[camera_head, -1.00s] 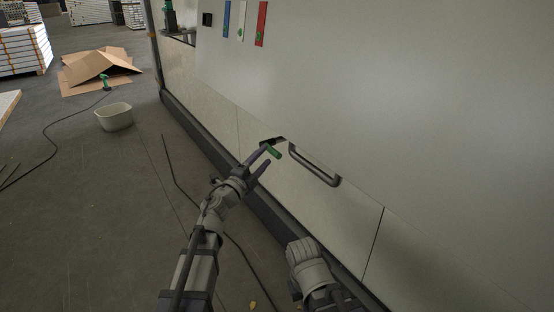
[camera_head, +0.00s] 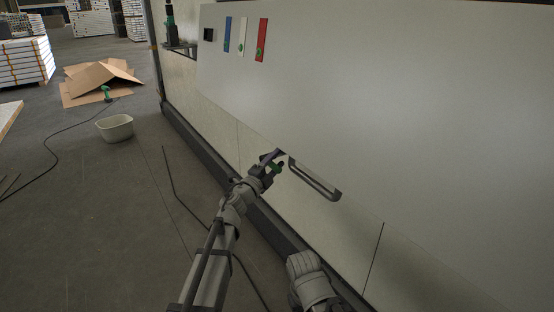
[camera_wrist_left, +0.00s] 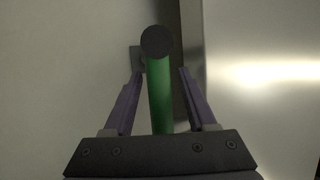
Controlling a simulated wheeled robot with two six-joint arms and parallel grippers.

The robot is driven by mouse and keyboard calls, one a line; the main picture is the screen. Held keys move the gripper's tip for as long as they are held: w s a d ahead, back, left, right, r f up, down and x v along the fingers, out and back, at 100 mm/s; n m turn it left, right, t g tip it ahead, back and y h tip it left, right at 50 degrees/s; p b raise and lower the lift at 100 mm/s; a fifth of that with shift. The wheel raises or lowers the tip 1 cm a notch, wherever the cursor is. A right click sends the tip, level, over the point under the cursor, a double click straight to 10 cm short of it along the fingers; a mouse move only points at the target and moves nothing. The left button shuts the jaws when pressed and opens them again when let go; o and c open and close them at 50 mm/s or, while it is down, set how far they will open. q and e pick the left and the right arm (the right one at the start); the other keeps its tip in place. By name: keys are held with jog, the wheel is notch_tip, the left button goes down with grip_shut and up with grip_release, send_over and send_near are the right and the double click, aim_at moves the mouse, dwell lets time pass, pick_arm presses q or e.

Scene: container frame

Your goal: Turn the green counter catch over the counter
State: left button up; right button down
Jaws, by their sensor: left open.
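The green catch (camera_head: 278,167) sits on the counter front, just left of a dark bar handle (camera_head: 314,182). In the left wrist view the catch is a green bar (camera_wrist_left: 160,95) with a dark round end, seen nearly end-on. My left gripper (camera_head: 273,161) is open at the catch. In the left wrist view its two purple fingers (camera_wrist_left: 157,88) stand on either side of the green bar, with a gap to the right finger. The left finger is close to the bar; I cannot tell whether it touches. My right arm shows at the bottom, but its fingers are not visible.
The large pale panel (camera_head: 390,120) fills the right side above the lower front. Blue, white and red strips (camera_head: 261,40) are at its upper left. A white tub (camera_head: 115,127), cardboard (camera_head: 100,78) and cables lie on the floor at left.

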pick_arm(q)
grip_shut()
dwell(0.5)
dwell(1.0)
